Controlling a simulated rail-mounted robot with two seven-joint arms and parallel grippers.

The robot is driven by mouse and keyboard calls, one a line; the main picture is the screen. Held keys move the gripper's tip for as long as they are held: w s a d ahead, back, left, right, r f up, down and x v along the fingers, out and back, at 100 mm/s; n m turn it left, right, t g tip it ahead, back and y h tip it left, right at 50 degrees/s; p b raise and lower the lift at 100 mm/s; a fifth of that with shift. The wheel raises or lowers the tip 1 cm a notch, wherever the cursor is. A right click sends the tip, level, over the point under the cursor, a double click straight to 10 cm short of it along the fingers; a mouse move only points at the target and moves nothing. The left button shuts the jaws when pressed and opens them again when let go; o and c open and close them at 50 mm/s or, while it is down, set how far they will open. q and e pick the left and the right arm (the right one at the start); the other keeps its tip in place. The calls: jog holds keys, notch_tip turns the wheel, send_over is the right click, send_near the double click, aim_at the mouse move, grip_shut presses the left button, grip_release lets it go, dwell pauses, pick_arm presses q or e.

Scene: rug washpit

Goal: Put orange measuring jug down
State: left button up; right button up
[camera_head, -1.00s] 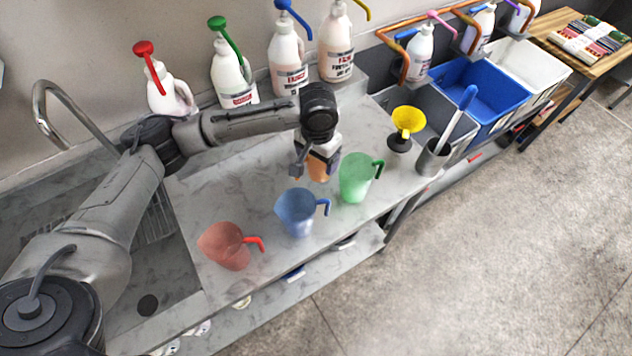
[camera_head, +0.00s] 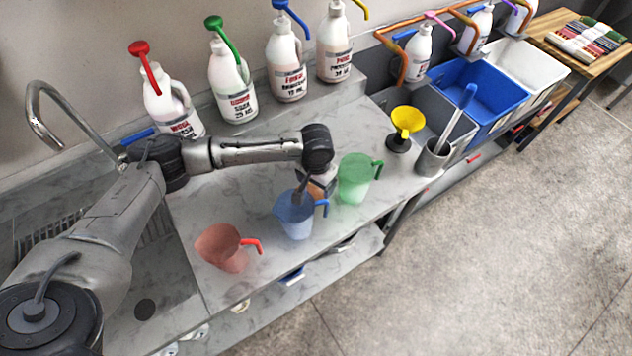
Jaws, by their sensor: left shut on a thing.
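My left gripper (camera_head: 312,183) reaches in over the counter from the left and points down. It is shut on the orange measuring jug (camera_head: 318,190), of which only a small patch shows between the blue and green jugs. I cannot tell whether its base touches the counter. The blue jug (camera_head: 294,216) stands just in front of the gripper and overlaps it in the view. The green jug (camera_head: 354,178) stands close on its right. My right gripper is not in view.
Pump bottles (camera_head: 233,90) line the back wall. A sink with a tap (camera_head: 60,105) lies at left. A yellow funnel (camera_head: 406,121) and a grey cup with a brush (camera_head: 433,158) stand at right, before a blue bin (camera_head: 485,90). Counter behind the jugs is clear.

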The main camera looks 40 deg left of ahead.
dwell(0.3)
pick_arm(q)
jog(key=o, duration=0.9)
jog(key=shift+f, duration=0.1)
jog(key=shift+c, duration=0.2)
notch_tip(320, 180, up, 12)
jog(key=shift+f+p, duration=0.25)
jog(key=shift+p, duration=0.35)
jog(key=shift+c, duration=0.2)
jog(key=shift+r, duration=0.4)
jog(key=c, duration=1.5)
